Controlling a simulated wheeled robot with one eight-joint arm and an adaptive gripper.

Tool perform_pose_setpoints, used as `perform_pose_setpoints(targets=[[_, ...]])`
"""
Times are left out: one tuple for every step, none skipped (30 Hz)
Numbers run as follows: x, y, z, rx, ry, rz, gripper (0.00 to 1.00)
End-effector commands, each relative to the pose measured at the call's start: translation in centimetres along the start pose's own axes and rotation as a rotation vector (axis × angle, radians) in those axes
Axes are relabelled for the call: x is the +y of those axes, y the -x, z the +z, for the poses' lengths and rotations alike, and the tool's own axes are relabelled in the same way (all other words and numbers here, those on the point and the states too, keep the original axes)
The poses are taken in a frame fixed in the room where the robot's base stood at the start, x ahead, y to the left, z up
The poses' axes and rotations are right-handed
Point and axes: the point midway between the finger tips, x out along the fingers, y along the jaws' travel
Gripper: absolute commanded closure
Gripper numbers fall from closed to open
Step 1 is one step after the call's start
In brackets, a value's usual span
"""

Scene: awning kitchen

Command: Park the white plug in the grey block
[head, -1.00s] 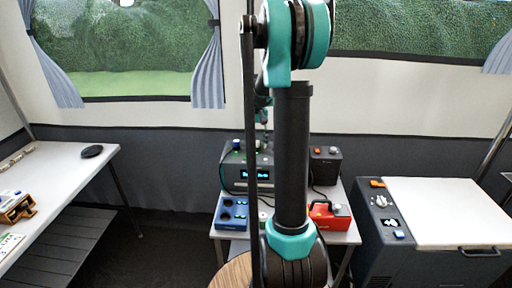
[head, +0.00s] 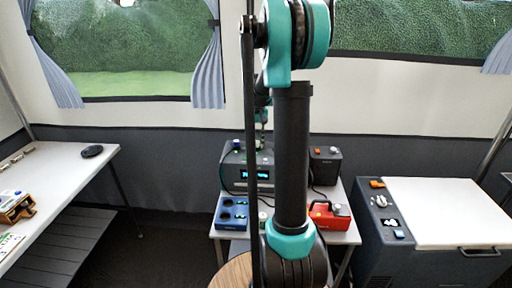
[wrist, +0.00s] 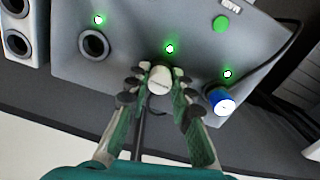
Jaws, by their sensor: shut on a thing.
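In the wrist view my gripper (wrist: 160,84) is shut on the white plug (wrist: 159,80), seen end-on between the fingertips. The plug is over the edge of a grey panel with green lights (wrist: 125,42); whether it is seated or clear of the panel I cannot tell. A pale grey block (wrist: 37,32) with dark round holes is at the left edge of the wrist view, apart from the plug. In the head view my arm hides most of my gripper and the plug.
The panel has an empty round socket (wrist: 94,44), a blue plug (wrist: 220,101) and a green button (wrist: 221,23). A black cable (wrist: 273,62) runs at right. In the head view a blue block (head: 233,213) and a red case (head: 330,216) stand on the small table.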

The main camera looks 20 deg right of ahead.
Motion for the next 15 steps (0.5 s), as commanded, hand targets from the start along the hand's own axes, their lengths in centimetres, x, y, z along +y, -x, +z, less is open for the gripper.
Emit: perform_pose_setpoints(targets=[[0.0,-0.1,0.1,-0.001,0.000,0.000,1.00],[0.0,0.0,0.1,-0.001,0.000,0.000,1.00],[0.0,0.1,0.1,-0.001,0.000,0.000,1.00],[0.0,0.2,0.1,-0.001,0.000,0.000,1.00],[0.0,0.3,0.1,-0.001,0.000,0.000,1.00],[0.0,0.5,0.1,-0.001,0.000,0.000,1.00],[0.0,0.6,0.1,-0.001,0.000,0.000,1.00],[0.0,0.7,0.1,-0.001,0.000,0.000,1.00],[0.0,0.8,0.1,-0.001,0.000,0.000,1.00],[0.0,0.9,0.1,-0.001,0.000,0.000,1.00],[0.0,1.0,0.1,-0.001,0.000,0.000,1.00],[0.0,1.2,0.1,-0.001,0.000,0.000,1.00],[0.0,1.3,0.1,-0.001,0.000,0.000,1.00],[0.0,1.4,0.1,-0.001,0.000,0.000,1.00],[0.0,1.6,0.1,-0.001,0.000,0.000,1.00]])
